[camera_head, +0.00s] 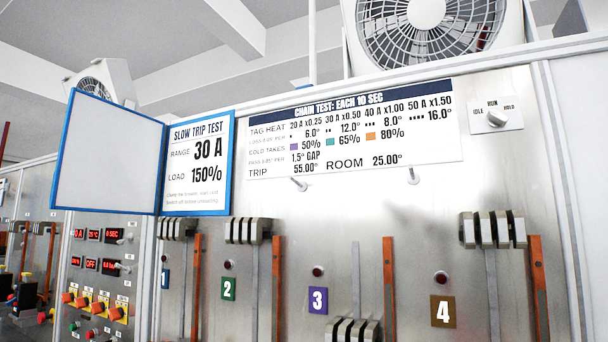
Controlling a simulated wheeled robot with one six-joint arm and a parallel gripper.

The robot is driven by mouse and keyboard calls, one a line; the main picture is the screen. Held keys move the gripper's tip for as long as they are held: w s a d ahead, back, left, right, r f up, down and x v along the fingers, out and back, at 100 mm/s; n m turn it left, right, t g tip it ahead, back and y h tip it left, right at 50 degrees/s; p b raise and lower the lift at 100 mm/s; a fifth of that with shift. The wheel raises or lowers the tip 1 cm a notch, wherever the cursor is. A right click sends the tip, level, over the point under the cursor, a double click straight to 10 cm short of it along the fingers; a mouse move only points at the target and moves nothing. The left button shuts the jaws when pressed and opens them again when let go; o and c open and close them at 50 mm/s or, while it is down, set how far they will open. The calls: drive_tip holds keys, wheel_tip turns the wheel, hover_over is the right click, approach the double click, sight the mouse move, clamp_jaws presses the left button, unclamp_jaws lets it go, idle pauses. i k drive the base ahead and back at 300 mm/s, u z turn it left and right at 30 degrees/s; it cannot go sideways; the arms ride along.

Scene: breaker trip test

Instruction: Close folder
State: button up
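The folder (110,155) is blue-edged and stands open on the metal panel at the left. Its blank white cover is swung out to the left, and its right page (196,165) reads "SLOW TRIP TEST", range 30 A, load 150%. The two leaves meet at a vertical blue edge between them. My gripper is not in view.
A white chart (355,130) headed "CHAIN TEST: EACH 10 SEC" is right of the folder, with two small pegs below it. Several numbered breaker stations with levers line the panel below. A rotary knob (496,118) is at upper right. Red displays (95,235) and orange knobs sit below the cover.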

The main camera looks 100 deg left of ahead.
sight(109, 155)
drive_tip(key=z, duration=0.5)
drive_tip(key=k, duration=3)
drive_tip(key=u, duration=2.6)
drive_tip(key=k, duration=0.8)
drive_tip(key=u, duration=0.95)
